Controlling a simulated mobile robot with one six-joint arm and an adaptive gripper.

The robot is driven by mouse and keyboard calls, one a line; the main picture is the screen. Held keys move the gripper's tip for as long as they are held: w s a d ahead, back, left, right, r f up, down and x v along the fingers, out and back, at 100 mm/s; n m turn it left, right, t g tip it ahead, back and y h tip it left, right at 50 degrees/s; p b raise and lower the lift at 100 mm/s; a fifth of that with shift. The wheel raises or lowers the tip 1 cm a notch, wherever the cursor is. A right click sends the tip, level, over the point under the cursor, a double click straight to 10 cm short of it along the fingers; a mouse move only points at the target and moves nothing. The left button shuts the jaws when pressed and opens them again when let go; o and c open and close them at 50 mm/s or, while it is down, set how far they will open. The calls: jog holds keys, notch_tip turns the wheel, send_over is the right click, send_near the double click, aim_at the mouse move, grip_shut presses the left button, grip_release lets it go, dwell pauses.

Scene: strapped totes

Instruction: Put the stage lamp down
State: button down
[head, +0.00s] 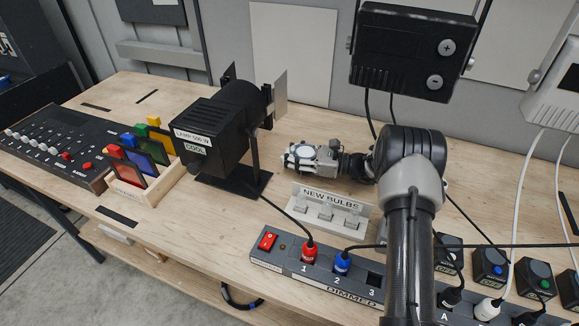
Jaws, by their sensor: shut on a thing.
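The black stage lamp (217,125), labelled "LAMP 500 W" and "COOL", stands upright on the bench on its flat black base (238,181). Its metal flaps point to the back right. My gripper (290,157) is just right of the lamp, low over the bench and pointing left. Bench wood shows between its tips and the lamp, so the two look apart. The gripper is shut on a small pale thing that its fingers mostly hide; I cannot tell exactly what it is.
A "NEW BULBS" rack (331,208) stands in front of my gripper. A dimmer strip (330,279) with plugs and cables runs along the front. Left are colour filters in a wooden holder (141,192) and a control desk (55,145). A black floodlight (412,52) hangs above.

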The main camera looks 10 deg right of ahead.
jog(key=shift+f+b, duration=0.5)
jog(key=shift+f, duration=1.15)
jog(key=shift+f, duration=0.15)
jog(key=c, duration=0.8)
grip_release()
jog(key=shift+s+d+r, duration=0.1)
jog(key=shift+d+r, duration=0.1)
jog(key=shift+d, duration=0.05)
jog(key=p+v, duration=0.1)
jog(key=v, duration=0.6)
jog(key=shift+p, duration=0.4)
